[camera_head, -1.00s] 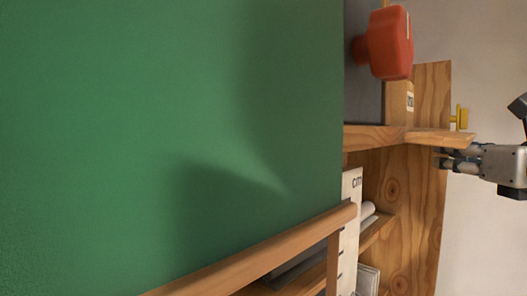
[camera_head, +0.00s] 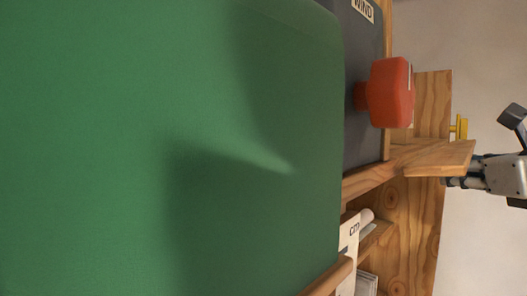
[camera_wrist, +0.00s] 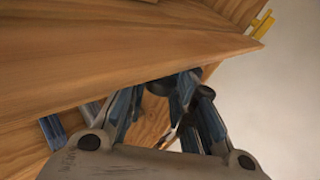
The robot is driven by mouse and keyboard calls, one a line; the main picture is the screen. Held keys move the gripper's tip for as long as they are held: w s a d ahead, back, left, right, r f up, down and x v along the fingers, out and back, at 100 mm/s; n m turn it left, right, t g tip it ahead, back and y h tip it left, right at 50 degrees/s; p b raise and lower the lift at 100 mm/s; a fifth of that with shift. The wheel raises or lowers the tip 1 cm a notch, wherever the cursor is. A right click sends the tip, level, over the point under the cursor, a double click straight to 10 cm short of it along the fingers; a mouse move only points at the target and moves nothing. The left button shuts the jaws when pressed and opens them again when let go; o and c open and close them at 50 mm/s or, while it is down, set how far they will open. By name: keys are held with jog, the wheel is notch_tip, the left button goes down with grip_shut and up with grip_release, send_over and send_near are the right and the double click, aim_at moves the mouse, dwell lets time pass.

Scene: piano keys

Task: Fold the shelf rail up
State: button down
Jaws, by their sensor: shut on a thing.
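The shelf rail (camera_head: 440,158) is a flat wooden board jutting right from the wooden shelf frame. Its broad face shows in the head view. My gripper (camera_head: 450,181) comes in from the right and is shut on the rail at its lower edge. In the wrist view the rail (camera_wrist: 140,60) is a large wooden face across the upper left, and the gripper fingers (camera_wrist: 183,88) reach in under its edge. The exact contact is partly hidden by the board.
A big green surface (camera_head: 150,140) fills the left. A red knob (camera_head: 390,92) sits on a dark panel (camera_head: 362,140) above the rail. A yellow piece (camera_head: 459,127) sticks out on the right. White papers (camera_head: 350,240) stand below. The pale wall side is free.

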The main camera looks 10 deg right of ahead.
aim_at(459, 149)
jog(key=shift+s+d+r+n+g+h+p, duration=0.15)
jog(key=shift+r+n+g+h+p, duration=0.15)
jog(key=shift+r+n+g+p, duration=0.7)
jog(key=r+n+g+h, duration=0.1)
jog(key=g, duration=0.1)
jog(key=shift+g, duration=0.3)
notch_tip(459, 149, up, 2)
jog(key=n+g+h, duration=0.1)
jog(key=n+g, duration=0.1)
jog(key=g, duration=0.1)
jog(key=shift+r+h, duration=0.1)
jog(key=shift+h, duration=0.2)
jog(key=shift+w+a+r+n+g+h, duration=0.2)
jog(key=shift+r+n+g+h, duration=0.15)
jog(key=shift+n+g+h, duration=0.2)
jog(key=shift+w+a+r+n+g+h, duration=0.2)
jog(key=shift+r+n+g+h, duration=0.2)
jog(key=shift+g, duration=0.25)
jog(key=c, duration=1.4)
grip_release()
jog(key=shift+o, duration=0.2)
jog(key=shift+f, duration=0.15)
